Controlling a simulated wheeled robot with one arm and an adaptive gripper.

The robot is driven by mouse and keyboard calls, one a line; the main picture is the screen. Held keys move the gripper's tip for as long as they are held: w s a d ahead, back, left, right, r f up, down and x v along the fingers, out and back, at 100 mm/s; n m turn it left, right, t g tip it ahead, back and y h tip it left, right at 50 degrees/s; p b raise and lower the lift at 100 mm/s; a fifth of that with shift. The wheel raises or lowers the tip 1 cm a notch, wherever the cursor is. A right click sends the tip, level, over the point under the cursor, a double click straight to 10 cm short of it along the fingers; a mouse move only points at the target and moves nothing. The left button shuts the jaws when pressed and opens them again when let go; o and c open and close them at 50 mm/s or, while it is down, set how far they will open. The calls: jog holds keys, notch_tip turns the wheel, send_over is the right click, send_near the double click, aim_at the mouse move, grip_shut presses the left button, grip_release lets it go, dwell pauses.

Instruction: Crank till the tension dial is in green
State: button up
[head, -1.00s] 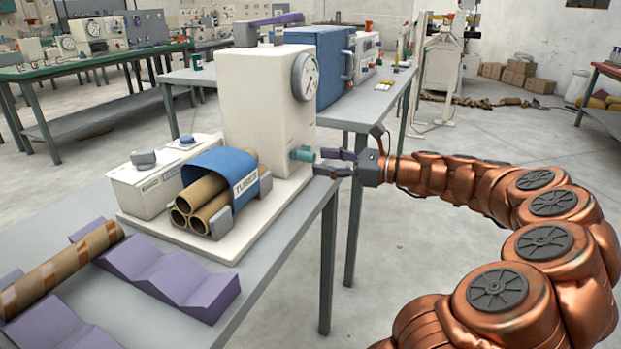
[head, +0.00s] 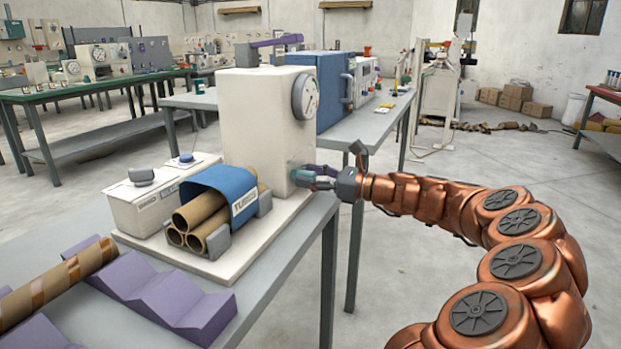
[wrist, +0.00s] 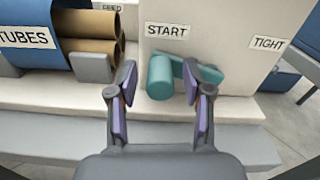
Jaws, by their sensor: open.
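The winder machine (head: 258,130) is a cream box on the table, with a round tension dial (head: 307,95) on its side. The dial is too small and oblique to read its needle against colours. Low on the box is a teal crank (head: 303,174). In the wrist view its round knob (wrist: 160,77) lies between my fingers under the START label (wrist: 167,31), and its teal arm runs right behind my right finger. My gripper (head: 322,176) is open around the knob, its purple-padded fingers (wrist: 160,88) apart.
Brown tubes (head: 200,218) sit under a blue TUBES cover left of the crank. A TIGHT label (wrist: 269,43) is on the box to the right. Purple V-blocks (head: 165,290) hold a tube at front left. Open floor lies right of the table.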

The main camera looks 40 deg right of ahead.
grip_shut()
dwell(0.4)
